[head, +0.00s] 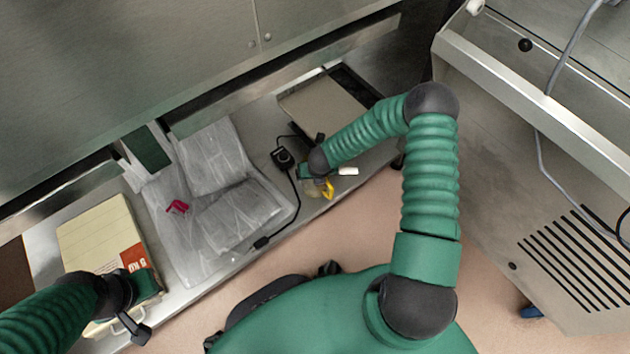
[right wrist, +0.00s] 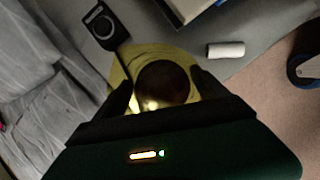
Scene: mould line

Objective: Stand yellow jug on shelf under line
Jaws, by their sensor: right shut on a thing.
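The yellow jug (head: 327,188) is at the front edge of the steel shelf (head: 180,299) in the head view, partly hidden by my right gripper (head: 317,178). In the right wrist view my right gripper (right wrist: 163,95) has a finger on each side of the jug (right wrist: 122,68), shut on it, and its round dark mouth faces the camera. I cannot tell whether the jug's base touches the shelf. My left gripper (head: 138,310) is over the front of a cream box at the left; its opening is not clear.
The cream box (head: 95,240) stands on the shelf. Clear plastic bags (head: 215,200) and a pink clip (head: 177,207) lie mid-shelf. A black device (head: 283,157) with a cable and a white cylinder (head: 347,171) are near the jug. A flat tray (head: 325,103) lies behind.

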